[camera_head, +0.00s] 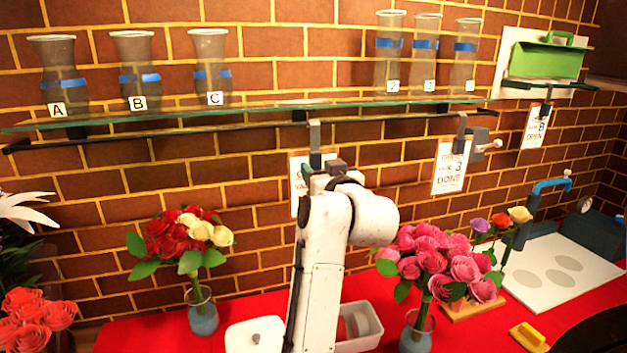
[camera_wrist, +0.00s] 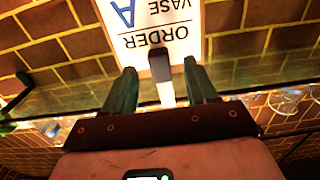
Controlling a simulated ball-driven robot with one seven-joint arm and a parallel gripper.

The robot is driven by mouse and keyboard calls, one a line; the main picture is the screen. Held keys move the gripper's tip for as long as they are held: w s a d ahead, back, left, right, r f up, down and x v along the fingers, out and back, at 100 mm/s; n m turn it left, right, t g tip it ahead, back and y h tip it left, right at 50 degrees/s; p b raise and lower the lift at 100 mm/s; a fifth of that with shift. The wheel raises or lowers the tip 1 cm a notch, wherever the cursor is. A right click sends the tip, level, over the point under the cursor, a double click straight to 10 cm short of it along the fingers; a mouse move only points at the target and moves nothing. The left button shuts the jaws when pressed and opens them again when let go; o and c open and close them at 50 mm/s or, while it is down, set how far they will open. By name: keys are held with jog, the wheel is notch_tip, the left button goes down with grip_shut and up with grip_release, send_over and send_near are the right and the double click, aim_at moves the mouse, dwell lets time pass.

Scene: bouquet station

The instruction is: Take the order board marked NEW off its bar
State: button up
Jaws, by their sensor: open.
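A white order board (camera_head: 297,185) hangs behind my arm in the head view, mostly hidden. In the wrist view the board (camera_wrist: 150,25) is upside down and reads ORDER, VASE A. Its status line is outside that frame, so I cannot read NEW. A grey hanger (camera_head: 315,140) rises from it to the dark bar (camera_head: 230,130); the dark hanger end (camera_wrist: 160,65) shows in the wrist view. My gripper (camera_wrist: 160,68) is open, its green fingers on either side of the hanger, with gaps visible. In the head view my gripper (camera_head: 325,168) is in front of the board.
A DONE board (camera_head: 450,168) and an OPEN board (camera_head: 535,128) hang farther right. A glass shelf (camera_head: 260,108) with several vases runs just above the bar. Below, a rose vase (camera_head: 203,312) and a pink bouquet (camera_head: 440,262) flank my arm on the red table (camera_head: 130,335).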

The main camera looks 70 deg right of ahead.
jog(key=shift+x, duration=1.3)
jog(key=shift+c, duration=0.3)
grip_shut()
